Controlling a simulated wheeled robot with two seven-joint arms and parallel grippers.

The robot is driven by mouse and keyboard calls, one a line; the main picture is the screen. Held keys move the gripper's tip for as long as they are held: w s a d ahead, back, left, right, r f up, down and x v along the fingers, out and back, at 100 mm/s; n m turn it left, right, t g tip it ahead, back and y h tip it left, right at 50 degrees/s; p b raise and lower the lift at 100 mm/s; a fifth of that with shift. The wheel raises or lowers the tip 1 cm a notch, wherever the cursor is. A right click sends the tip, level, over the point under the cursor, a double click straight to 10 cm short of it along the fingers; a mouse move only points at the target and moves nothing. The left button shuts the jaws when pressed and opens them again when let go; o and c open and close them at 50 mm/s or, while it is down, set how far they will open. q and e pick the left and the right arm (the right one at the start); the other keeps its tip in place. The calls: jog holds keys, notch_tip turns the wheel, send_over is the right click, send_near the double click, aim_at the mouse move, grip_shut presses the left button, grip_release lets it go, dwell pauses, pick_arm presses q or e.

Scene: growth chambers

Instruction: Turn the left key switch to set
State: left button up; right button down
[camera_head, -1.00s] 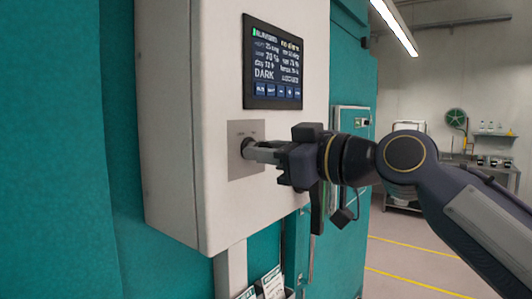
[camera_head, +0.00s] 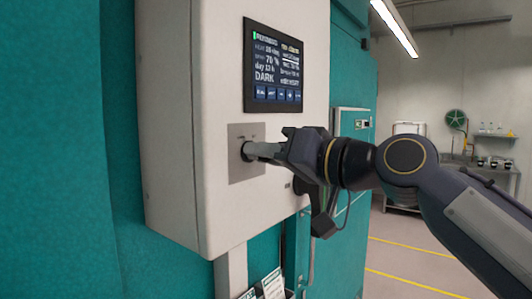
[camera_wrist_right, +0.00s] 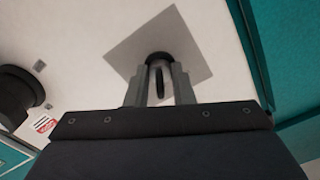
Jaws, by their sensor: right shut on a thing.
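The left key switch (camera_head: 246,151) is a dark round lock on a grey square plate (camera_head: 240,172), on the front of a white control box (camera_head: 220,215). My right gripper (camera_head: 256,151) reaches in from the right and is shut at the switch, its fingers pointing into the lock. In the right wrist view, the fingers (camera_wrist_right: 160,88) close on a dark, narrow key (camera_wrist_right: 160,82) in front of the round lock (camera_wrist_right: 159,58). The plate looks rotated in that view. The fingers hide most of the key in the head view. My left gripper is not in view.
A dark display (camera_head: 273,67) sits above the plate on the box. A black round part (camera_wrist_right: 14,92) stands out from the box in the wrist view. Leaflets (camera_head: 270,285) are below the box. A teal chamber door (camera_head: 350,190) is behind my right arm.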

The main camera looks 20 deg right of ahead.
dwell(0.3)
jog(key=c, duration=1.6)
grip_release()
jog(key=shift+d, duration=0.1)
jog(key=b+v, duration=0.2)
jog(key=v, duration=0.5)
jog(key=shift+s+d, duration=0.2)
jog(key=shift+s, duration=0.15)
notch_tip(320, 180, down, 21)
jog(key=s+d+m+g+h, duration=0.2)
jog(key=s+d+g+h, duration=0.1)
jog(key=h, duration=0.1)
jog(key=s+f+g+h, duration=0.1)
jog(key=s+f, duration=0.3)
jog(key=f, duration=0.4)
jog(key=s+f+m+g+h, duration=0.1)
jog(key=s+f, duration=0.3)
jog(key=f, duration=0.5)
jog(key=s+f+g+h, duration=0.1)
jog(key=s+f+g, duration=0.2)
jog(key=s+f, duration=0.2)
notch_tip(320, 180, down, 4)
jog(key=shift+a+r+m+g, duration=0.1)
jog(key=shift+a+m+g, duration=0.05)
jog(key=shift+m+g, duration=0.15)
